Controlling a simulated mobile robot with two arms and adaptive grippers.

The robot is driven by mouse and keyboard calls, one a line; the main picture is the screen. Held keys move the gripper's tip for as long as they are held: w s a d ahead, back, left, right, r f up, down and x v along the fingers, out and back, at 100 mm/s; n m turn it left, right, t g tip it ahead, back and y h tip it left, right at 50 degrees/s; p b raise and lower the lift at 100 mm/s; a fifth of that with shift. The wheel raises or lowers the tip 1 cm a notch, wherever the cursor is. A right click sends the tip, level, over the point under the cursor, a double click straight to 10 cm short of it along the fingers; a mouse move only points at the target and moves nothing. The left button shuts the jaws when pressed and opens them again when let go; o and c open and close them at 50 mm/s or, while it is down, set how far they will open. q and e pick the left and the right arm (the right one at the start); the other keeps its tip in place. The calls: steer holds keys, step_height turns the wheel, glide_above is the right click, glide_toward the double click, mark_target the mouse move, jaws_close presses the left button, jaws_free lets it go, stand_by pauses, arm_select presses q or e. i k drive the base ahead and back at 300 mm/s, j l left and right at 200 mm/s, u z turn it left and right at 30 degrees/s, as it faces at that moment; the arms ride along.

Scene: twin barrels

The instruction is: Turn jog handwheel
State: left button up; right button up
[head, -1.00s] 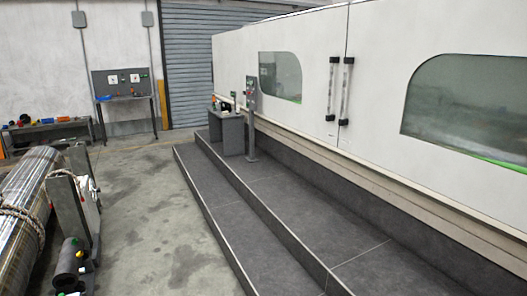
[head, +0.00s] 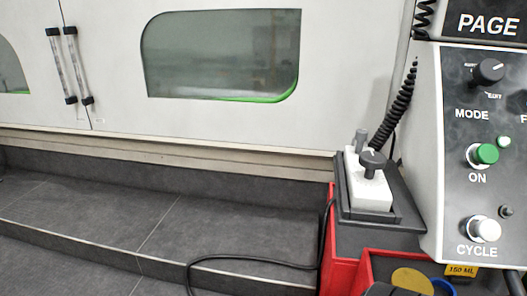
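A white handheld box with a dark round knob on its face, which looks like the jog handwheel (head: 373,163), sits in a dark grey holder (head: 408,212) right of centre. A smaller grey knob stands behind the wheel. A black coiled cord (head: 397,110) rises from the box. To its right is a control panel (head: 460,120) with a MODE dial (head: 488,71), a green ON button (head: 486,154) and a white CYCLE button (head: 488,230). Neither of my grippers is in view.
A red cabinet (head: 340,245) stands under the holder, with a yellow disc and a 150 ML tag near the bottom edge. A black cable (head: 255,259) loops over the grey steps (head: 80,215). The white machine wall (head: 220,125) with windows runs behind.

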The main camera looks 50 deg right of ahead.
mark_target(373, 160)
steer(key=k+z, duration=0.2)
steer(key=z, duration=1.9)
